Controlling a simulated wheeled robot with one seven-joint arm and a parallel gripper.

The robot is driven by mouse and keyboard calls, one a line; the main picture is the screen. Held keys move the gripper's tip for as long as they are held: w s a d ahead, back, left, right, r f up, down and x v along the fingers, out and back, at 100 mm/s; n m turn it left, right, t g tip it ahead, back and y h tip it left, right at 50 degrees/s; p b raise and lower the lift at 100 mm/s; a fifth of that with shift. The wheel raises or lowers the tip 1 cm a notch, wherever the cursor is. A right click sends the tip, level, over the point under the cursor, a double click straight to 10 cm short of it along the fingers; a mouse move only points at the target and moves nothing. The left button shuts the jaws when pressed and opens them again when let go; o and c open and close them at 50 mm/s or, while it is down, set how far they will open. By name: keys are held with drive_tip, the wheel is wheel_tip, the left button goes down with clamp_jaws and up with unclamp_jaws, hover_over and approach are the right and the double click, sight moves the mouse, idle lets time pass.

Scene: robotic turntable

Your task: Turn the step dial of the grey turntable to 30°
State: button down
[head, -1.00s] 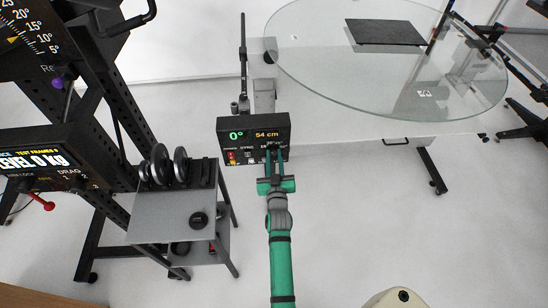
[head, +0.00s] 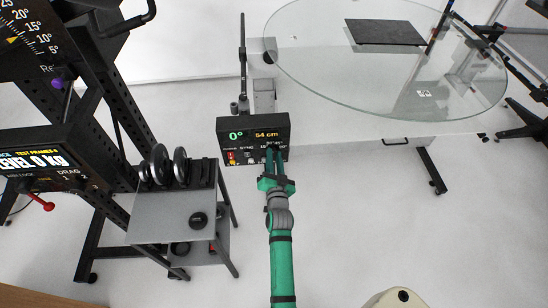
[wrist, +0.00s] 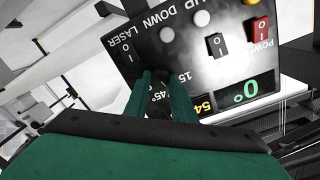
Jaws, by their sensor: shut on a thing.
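The turntable's black control box (head: 253,121) stands near the middle of the head view. Its display reads 0° in green and 54 cm in yellow. My gripper (head: 273,152) reaches its lower right face. In the wrist view the two green fingers (wrist: 160,84) are shut on the small dark step dial (wrist: 159,100), which they mostly hide. The turntable's round clear glass top (head: 330,85) lies behind and to the right.
The wrist view shows a red power switch (wrist: 260,29), a black rocker switch (wrist: 217,45) and round white buttons (wrist: 202,19) on the box. A grey trolley (head: 170,215) with black discs stands at the left. A black frame (head: 110,110) rises beyond it.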

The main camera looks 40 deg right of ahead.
drive_tip(key=shift+m, duration=0.3)
drive_tip(key=c, duration=1.5)
unclamp_jaws()
drive_tip(key=v, duration=1.1)
